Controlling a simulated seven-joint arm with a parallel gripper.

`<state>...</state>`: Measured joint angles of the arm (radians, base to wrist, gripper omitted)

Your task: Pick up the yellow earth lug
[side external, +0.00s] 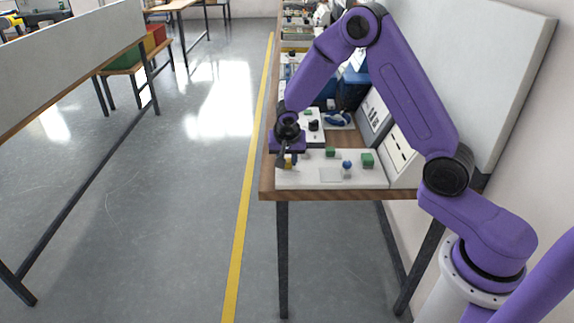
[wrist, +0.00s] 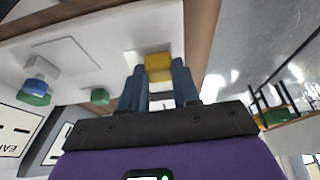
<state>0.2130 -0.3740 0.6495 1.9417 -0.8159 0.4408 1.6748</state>
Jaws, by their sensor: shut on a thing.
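The yellow earth lug (wrist: 158,66) is a small yellow block held between the two blue fingers of my gripper (wrist: 160,85) in the wrist view. In the side external view my gripper (side external: 287,160) is low over the left end of the white board (side external: 305,182), and a bit of the yellow lug (side external: 289,161) shows at its fingertips. My gripper is shut on the lug. I cannot tell whether the lug touches the board.
Green blocks (side external: 367,160) and (side external: 330,152) and a blue-topped piece (side external: 347,165) stand on the board to the right. A grey square (side external: 330,175) lies flat on it. The wooden table edge (side external: 267,180) is close on the left. White panels (side external: 400,150) stand at the right.

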